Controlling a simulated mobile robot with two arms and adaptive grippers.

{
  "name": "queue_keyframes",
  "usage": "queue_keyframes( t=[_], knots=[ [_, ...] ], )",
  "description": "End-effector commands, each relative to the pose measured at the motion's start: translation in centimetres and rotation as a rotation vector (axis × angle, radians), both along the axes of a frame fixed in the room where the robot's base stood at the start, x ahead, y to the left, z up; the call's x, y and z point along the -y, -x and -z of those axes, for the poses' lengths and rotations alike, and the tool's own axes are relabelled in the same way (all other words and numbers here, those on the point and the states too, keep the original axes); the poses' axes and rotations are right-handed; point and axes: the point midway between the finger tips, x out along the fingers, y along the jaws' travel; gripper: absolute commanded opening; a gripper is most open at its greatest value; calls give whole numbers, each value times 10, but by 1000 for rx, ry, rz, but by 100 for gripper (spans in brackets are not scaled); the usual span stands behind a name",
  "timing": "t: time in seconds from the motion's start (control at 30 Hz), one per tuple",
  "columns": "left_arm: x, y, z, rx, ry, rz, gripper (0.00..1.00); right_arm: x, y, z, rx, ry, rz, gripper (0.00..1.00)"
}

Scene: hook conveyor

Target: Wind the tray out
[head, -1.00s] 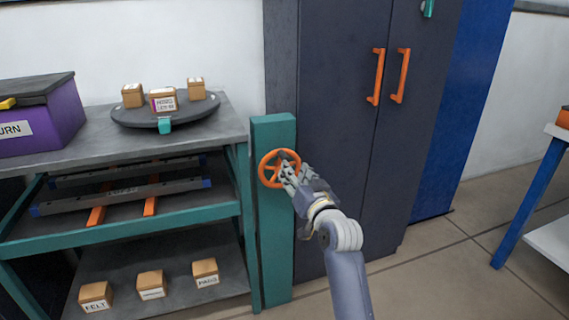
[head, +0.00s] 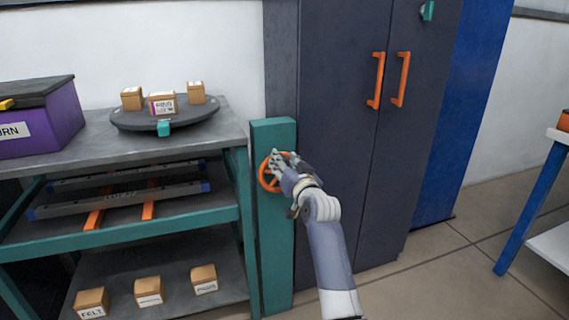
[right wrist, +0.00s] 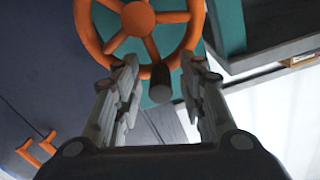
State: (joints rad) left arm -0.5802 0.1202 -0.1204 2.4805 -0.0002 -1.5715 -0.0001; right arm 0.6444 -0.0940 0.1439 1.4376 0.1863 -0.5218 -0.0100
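An orange spoked handwheel (head: 266,178) is mounted on a teal post (head: 274,262) beside the bench. My right gripper (head: 279,158) is at its upper right side and hides part of it. In the right wrist view, the handwheel (right wrist: 147,50) has a dark crank knob (right wrist: 161,84) on its rim. The knob stands between the two spread fingers, with gaps on both sides. On the bench's middle shelf, long grey bars with blue ends (head: 120,200) lie across orange rails (head: 96,218); whether they form the tray is unclear. My left gripper is out of view.
A round dark turntable (head: 165,122) with small boxes and a purple bin (head: 52,122) stand on the bench top. Labelled boxes (head: 149,291) sit on the bottom shelf. A dark cabinet with orange handles (head: 375,80) stands close behind my right arm.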

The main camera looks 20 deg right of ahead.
Motion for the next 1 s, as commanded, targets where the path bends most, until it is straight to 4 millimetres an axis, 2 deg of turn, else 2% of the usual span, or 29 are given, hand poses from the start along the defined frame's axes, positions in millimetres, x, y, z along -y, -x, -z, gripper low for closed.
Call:
queue_keyframes(
  t=[0.03, 0.17, 0.2, 0.57, 0.93, 0.97, 1.0],
  knots=[
    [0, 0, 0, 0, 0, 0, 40, 0, 0, 0, 0, 0, 0, 31],
    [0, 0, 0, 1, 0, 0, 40, 0, 0, 0, 0, 0, 0, 1],
    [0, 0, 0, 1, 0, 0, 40, 0, 0, 0, 0, 0, 0, 0],
    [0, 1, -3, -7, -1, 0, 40, -1, 0, -1, 0, 21, 0, 0],
    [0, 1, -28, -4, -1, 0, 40, -10, 1, -1, 3, 184, -1, 0],
    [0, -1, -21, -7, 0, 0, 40, -11, 1, -1, 4, 202, -1, 0],
    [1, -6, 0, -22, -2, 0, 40, -12, 1, -1, 5, 228, -2, 0]
  ],
)
